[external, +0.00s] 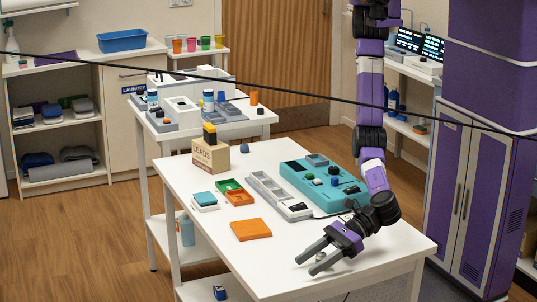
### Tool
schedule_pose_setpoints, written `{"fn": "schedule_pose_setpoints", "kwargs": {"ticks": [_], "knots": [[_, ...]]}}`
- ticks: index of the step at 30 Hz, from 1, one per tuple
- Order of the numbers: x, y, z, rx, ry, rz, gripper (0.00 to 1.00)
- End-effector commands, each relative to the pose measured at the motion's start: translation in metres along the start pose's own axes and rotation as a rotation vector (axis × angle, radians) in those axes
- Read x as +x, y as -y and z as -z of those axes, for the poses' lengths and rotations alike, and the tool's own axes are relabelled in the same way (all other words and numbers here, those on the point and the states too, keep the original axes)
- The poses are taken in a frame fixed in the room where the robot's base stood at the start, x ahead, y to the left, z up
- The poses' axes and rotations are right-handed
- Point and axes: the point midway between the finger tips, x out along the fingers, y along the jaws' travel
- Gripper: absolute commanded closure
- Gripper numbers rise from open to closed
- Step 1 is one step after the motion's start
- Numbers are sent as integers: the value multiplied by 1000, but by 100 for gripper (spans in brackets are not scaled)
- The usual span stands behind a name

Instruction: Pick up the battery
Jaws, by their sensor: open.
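My gripper (305,267) reaches in from the right, low over the front part of the white table (370,281). Its two grey fingers are spread apart and point to the lower left. A small pale, rounded object (320,257) shows between the fingers. It may be the battery, but it is too small to identify for sure. Whether the fingers touch it cannot be told.
Behind my gripper are a grey compartment tray (267,188) and a teal case (292,176) with small parts. An orange flat block (251,230) lies to the left. A cardboard box (211,157) stands farther back. The table's front right is clear.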

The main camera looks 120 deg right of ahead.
Motion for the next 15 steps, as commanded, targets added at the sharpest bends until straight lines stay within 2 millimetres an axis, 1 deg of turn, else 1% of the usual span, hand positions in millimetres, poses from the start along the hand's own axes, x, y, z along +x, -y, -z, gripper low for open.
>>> {"fn": "schedule_pose_setpoints", "kwargs": {"ticks": [1,5,6,8,15], "knots": [[0,0,0,0,0,0,56],[0,0,0,0,0,0,81],[0,0,0,0,0,0,89],[0,0,0,0,0,0,100],[0,0,0,0,0,0,100]]}}
